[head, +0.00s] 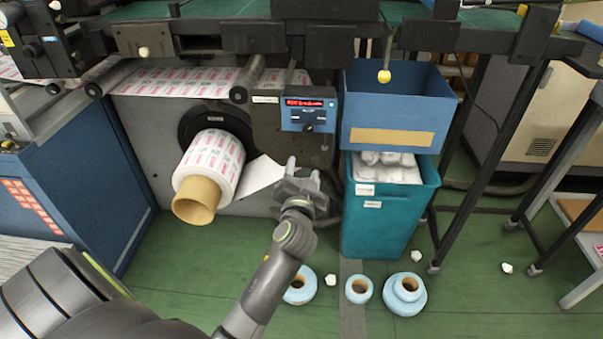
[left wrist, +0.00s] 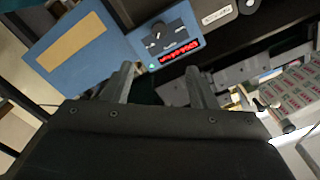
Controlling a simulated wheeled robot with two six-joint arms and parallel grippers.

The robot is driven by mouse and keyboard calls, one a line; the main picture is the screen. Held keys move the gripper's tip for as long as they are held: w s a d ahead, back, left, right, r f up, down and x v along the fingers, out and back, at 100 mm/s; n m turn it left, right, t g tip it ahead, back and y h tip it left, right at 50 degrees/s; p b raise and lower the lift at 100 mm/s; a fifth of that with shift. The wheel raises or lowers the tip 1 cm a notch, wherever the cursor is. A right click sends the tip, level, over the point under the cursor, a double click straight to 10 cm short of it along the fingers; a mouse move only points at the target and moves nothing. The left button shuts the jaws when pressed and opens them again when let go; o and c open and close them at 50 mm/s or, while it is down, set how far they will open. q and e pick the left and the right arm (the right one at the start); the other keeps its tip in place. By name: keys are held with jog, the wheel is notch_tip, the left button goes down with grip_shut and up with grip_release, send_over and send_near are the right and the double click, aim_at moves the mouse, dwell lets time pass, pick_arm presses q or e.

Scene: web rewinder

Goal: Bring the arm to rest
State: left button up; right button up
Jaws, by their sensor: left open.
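My left arm reaches up from the bottom of the head view. Its gripper (head: 303,170) is open, with nothing visible between the fingers. It is in front of the machine, below the blue control box (head: 308,113) and right of the printed roll (head: 213,165). In the left wrist view the two fingers (left wrist: 157,88) stand apart, with the control box (left wrist: 165,45) beyond them. The roll sits on a brown core, and a loose white web end (head: 259,178) reaches toward the gripper; I cannot tell whether they touch. My right gripper is not in view.
A blue bin (head: 398,100) stands above a teal bin (head: 385,225) with white scrap, right of the gripper. Several light blue rolls (head: 404,295) lie on the green floor. A black-legged table (head: 500,150) is at the right. A blue cabinet (head: 75,175) is at the left.

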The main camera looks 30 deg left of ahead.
pick_arm(q)
notch_tip(320, 180, down, 21)
jog(key=s+m+g+h, duration=0.2)
jog(key=g+h, duration=0.1)
jog(key=g, duration=0.1)
jog(key=s+d+f+g+h, duration=0.1)
jog(key=s+f+g, duration=0.1)
jog(key=s+f, duration=0.45)
jog(key=s+f+g+h, duration=0.1)
jog(key=s+f, duration=0.3)
jog(key=f, duration=0.6)
jog(key=s+f+n+g, duration=0.1)
jog(key=s+f+g, duration=0.1)
jog(key=s+f, duration=0.4)
jog(key=s+f+n+g+h, duration=0.1)
jog(key=s+f+g, duration=0.2)
jog(key=s, duration=1.4)
jog(key=s+f+n+g+h, duration=0.1)
jog(key=s+f+n+g, duration=0.1)
jog(key=s+f, duration=0.7)
jog(key=s, duration=0.3)
jog(key=shift+g, duration=0.4)
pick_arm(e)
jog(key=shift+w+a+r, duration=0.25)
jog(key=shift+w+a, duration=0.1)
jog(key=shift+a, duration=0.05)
